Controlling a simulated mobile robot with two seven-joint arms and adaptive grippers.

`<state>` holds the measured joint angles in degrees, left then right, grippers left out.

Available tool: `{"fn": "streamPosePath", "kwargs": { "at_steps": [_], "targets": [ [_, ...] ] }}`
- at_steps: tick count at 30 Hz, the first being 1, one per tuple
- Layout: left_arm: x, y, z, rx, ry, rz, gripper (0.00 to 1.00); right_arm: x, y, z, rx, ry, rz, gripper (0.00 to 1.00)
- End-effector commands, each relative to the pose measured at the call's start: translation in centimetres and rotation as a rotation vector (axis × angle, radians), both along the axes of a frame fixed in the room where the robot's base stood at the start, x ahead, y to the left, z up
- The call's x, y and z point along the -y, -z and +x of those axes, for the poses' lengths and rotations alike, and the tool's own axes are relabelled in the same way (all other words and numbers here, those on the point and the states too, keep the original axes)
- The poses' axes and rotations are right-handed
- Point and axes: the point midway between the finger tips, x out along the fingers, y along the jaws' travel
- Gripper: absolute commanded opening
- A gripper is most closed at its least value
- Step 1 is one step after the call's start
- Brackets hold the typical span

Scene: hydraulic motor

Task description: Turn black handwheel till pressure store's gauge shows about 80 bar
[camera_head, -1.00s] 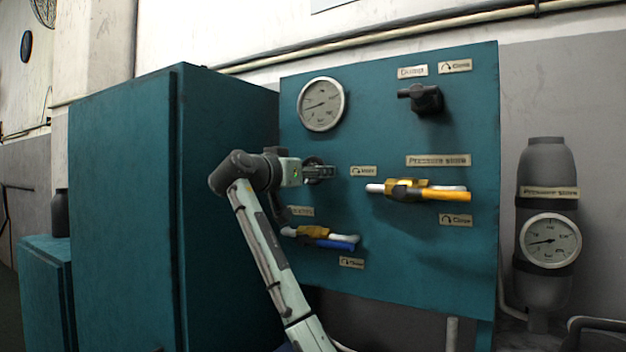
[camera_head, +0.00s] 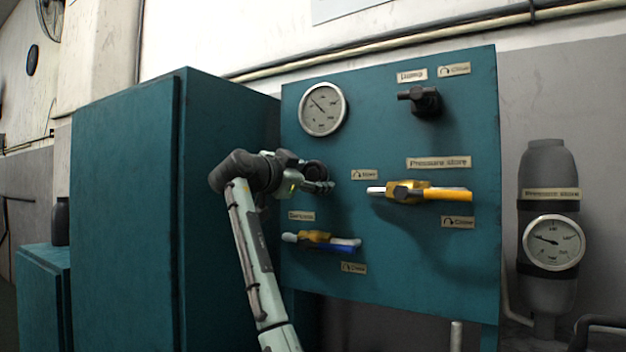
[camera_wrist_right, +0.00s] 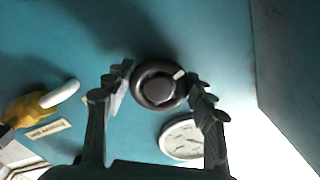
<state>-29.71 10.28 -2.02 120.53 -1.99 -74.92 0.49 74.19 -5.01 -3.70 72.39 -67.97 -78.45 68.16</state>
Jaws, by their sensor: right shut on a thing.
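The black handwheel (camera_head: 316,169) is on the teal panel, partly hidden by my right gripper (camera_head: 318,182). In the right wrist view the round handwheel (camera_wrist_right: 158,87), with a small light mark on its rim, sits between the two fingers of my right gripper (camera_wrist_right: 162,86), which is shut on it. The pressure store (camera_head: 546,165) is a grey cylinder at the right. Its gauge (camera_head: 554,242) has a white dial, and the needle points left and slightly up. The numbers are too small to read surely. My left gripper is not in view.
A second gauge (camera_head: 322,109) is at the panel's upper left, its needle pointing up-left. A black dump valve (camera_head: 421,101), a yellow-handled valve (camera_head: 421,192) and a blue-handled valve (camera_head: 322,240) stick out from the panel. A teal cabinet (camera_head: 125,210) stands at the left.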

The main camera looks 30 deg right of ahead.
Motion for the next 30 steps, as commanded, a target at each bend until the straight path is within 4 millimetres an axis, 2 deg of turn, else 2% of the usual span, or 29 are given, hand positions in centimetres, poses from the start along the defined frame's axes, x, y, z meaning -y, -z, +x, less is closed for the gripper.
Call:
{"fn": "streamPosePath", "kwargs": {
  "at_steps": [16,17,21,30],
  "targets": [
    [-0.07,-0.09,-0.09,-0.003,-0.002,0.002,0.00,0.00,-0.11,-0.05,0.021,0.001,0.011,0.26],
    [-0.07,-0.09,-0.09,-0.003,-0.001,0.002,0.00,0.00,-0.11,-0.05,0.021,0.001,0.011,0.58],
    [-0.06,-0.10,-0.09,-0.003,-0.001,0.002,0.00,0.01,-0.08,-0.04,0.020,0.001,0.011,0.76],
    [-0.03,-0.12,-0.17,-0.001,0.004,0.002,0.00,-0.05,-0.03,-0.04,0.020,0.001,0.011,0.77]
  ]
}}
